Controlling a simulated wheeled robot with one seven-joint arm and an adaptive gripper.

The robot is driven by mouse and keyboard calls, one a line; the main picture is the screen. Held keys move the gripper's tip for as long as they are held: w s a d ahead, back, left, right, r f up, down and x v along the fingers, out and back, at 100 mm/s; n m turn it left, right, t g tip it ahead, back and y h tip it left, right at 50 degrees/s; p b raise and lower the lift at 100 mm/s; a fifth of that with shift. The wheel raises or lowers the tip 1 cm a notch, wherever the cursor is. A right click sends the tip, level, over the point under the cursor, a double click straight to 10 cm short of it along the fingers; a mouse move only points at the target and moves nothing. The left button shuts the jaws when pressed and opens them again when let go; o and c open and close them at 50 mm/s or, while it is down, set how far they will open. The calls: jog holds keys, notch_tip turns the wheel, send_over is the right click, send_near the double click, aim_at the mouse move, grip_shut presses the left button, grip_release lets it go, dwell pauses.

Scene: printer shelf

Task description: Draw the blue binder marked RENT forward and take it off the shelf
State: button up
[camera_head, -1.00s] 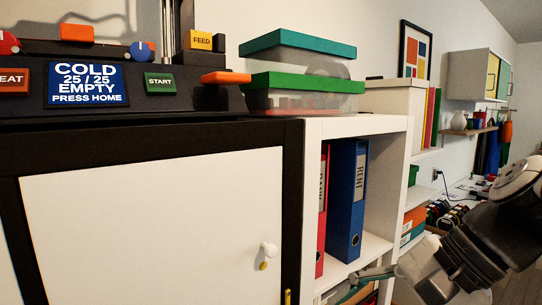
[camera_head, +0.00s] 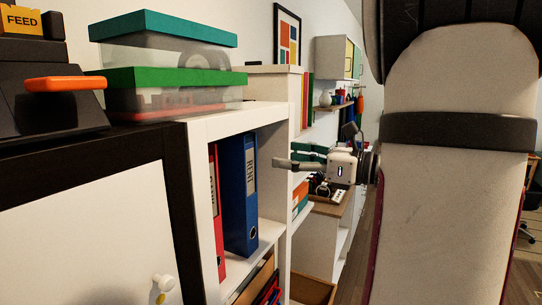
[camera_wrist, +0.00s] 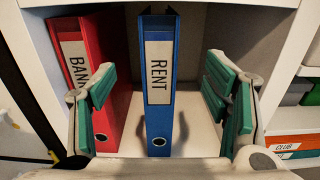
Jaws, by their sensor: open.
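The blue binder marked RENT (camera_head: 240,195) stands upright in the white shelf compartment, just right of the red binder (camera_head: 215,205). In the wrist view the blue binder (camera_wrist: 158,95) shows its spine, with a white label at the top and a finger hole low down. My gripper (camera_head: 300,158) is open, level with the upper part of the shelf opening and in front of it. In the wrist view my gripper's green-padded fingers (camera_wrist: 165,95) stand wide apart, one on each side of the blue spine. The left finger overlaps the view of the red binder (camera_wrist: 85,70). I see no contact with the blue binder.
White shelf walls (camera_head: 270,170) frame the compartment. Clear boxes with green and teal lids (camera_head: 175,95) stand on top. A white door with a round knob (camera_head: 162,283) is at the lower left. There is open space right of the blue binder.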

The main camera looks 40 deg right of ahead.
aim_at(238, 150)
jog(key=shift+w+a, duration=0.1)
jog(key=p+x, duration=0.1)
jog(key=x, duration=1.2)
jog(key=shift+w+a+f+p, duration=0.1)
jog(key=shift+w+p, duration=0.2)
jog(key=shift+p, duration=0.05)
grip_shut()
